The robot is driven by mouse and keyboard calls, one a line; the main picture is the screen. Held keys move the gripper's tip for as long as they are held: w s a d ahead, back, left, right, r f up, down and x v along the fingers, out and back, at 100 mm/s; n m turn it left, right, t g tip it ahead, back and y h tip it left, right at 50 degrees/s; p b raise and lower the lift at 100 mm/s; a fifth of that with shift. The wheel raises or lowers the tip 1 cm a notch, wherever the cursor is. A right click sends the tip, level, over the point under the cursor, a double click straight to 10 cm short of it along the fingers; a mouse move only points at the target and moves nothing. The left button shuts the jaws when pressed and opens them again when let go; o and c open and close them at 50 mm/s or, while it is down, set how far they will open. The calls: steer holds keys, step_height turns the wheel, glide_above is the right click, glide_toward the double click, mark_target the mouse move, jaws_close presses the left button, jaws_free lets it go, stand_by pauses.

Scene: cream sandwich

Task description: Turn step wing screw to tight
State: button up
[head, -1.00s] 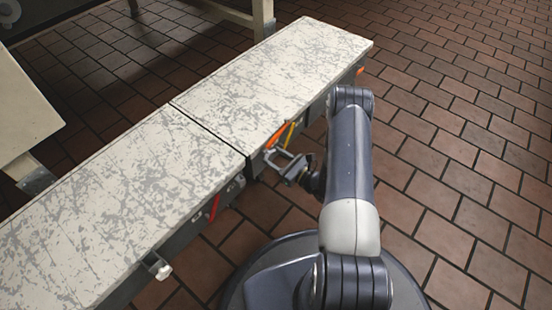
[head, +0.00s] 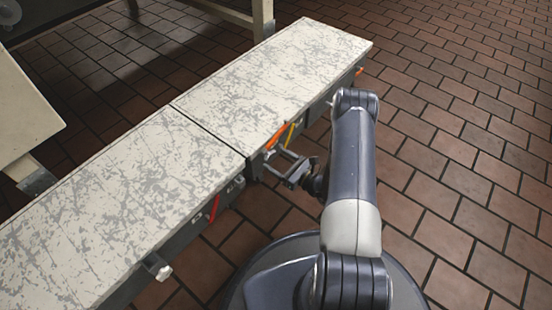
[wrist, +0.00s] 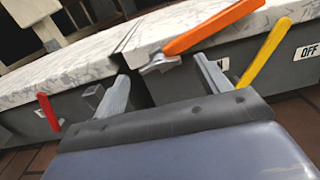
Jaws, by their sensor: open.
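An orange handle (wrist: 215,25) with a grey metal head (wrist: 160,63) sits at the near edge of the belt, by the gap between two belt sections. It also shows as an orange bar in the head view (head: 277,135). I cannot tell for sure that it is the step wing screw. My gripper (wrist: 160,68) is open and empty. Its fingers point at the belt side, one on each side of the metal head in the picture; I see no contact. In the head view, my gripper (head: 281,163) is beside the belt's near side, close to the gap.
A yellow lever (wrist: 265,52) stands right of the orange handle, by an OFF label (wrist: 306,51). A red lever (wrist: 48,112) is on the left section. A pale knob (head: 164,272) sticks out at the lower left. The brick floor (head: 460,150) on the right is clear.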

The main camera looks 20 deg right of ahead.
steer(key=p+v, duration=0.2)
steer(key=v, duration=0.7)
steer(key=shift+s+d, duration=0.15)
steer(key=shift+s, duration=0.05)
steer(key=b+x, duration=0.2)
steer(key=x, duration=0.9)
steer(key=shift+b, duration=0.35)
steer(key=shift+n, duration=0.3)
